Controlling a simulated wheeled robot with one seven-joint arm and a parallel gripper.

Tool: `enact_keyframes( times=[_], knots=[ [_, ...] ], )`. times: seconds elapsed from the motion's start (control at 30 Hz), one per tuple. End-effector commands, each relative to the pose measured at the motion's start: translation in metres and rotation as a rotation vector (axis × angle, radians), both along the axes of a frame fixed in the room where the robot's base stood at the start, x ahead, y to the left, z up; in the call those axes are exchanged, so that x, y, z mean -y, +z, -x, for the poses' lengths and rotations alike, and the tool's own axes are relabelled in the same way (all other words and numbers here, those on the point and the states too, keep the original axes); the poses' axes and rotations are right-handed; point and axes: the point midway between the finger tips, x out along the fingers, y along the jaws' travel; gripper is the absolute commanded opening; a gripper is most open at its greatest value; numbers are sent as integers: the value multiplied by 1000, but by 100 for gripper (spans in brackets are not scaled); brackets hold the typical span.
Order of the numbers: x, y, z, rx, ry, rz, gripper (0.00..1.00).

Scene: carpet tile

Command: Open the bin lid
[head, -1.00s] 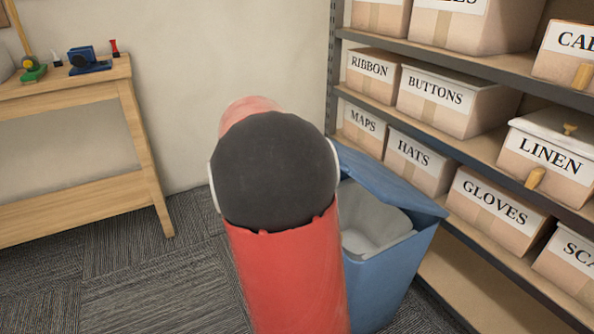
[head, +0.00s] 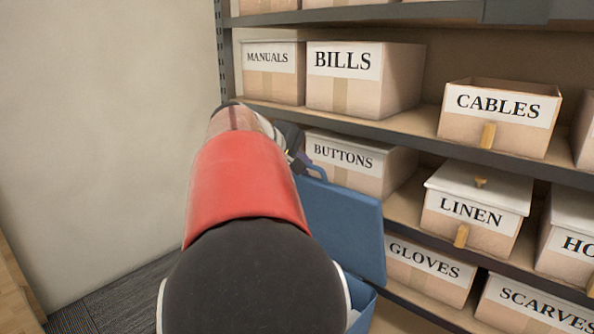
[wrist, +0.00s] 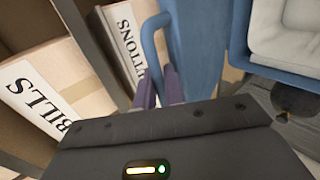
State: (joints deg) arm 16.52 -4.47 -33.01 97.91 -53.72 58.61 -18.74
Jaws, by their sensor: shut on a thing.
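The blue bin lid (head: 345,232) stands raised, steeply tilted, in front of the shelf in the head view. The blue bin body (head: 362,308) shows only as a small part below it, mostly hidden by my arm. In the wrist view the lid (wrist: 200,45) runs upward beside its curved blue handle (wrist: 150,45). My gripper (wrist: 160,86) has its purple fingers shut on the handle. In the head view the gripper (head: 299,162) is partly hidden behind my arm, at the lid's upper left. The bin's opening with its pale grey liner (wrist: 290,32) is uncovered at the upper right of the wrist view.
A shelf unit (head: 420,118) with labelled boxes stands close behind the lid. The BUTTONS box (head: 345,165) is right beside my gripper, and the GLOVES box (head: 428,270) is beside the lid. A bare wall (head: 110,130) fills the left.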

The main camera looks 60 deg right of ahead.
Motion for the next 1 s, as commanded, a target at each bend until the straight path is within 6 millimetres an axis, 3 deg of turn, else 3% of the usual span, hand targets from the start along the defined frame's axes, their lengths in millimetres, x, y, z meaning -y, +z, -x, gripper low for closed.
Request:
enact_keyframes(
  times=[0.47, 0.5, 0.6, 0.87, 1.0],
  knots=[
    [-1, 0, 0, -3, 0, -3, 0],
    [-1, 0, 0, -3, 0, -3, 16],
    [-1, 0, 0, -2, -1, -3, 25],
    [-3, 0, -1, -2, -1, -4, 25],
    [-15, 9, -4, -1, 2, -2, 25]
  ],
)
